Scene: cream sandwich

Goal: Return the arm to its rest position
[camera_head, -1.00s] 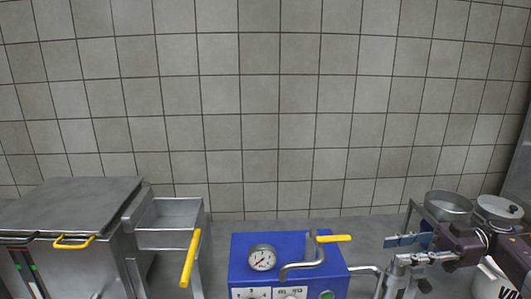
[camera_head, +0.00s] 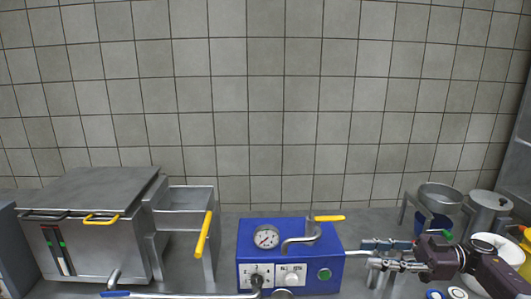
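My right gripper (camera_head: 366,253) shows at the lower right, with its dark arm coming in from the right edge. Its two fingers point left and stand apart, with no object seen between them. The fingers are near the right side of a blue machine (camera_head: 303,258) with a dial gauge and knobs, and overlap a metal pipe in the picture. Whether they touch the pipe cannot be told. My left gripper is not in view.
A steel pot (camera_head: 440,197) and a lidded canister (camera_head: 487,211) stand behind my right arm. A tiled wall (camera_head: 265,100) closes the back.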

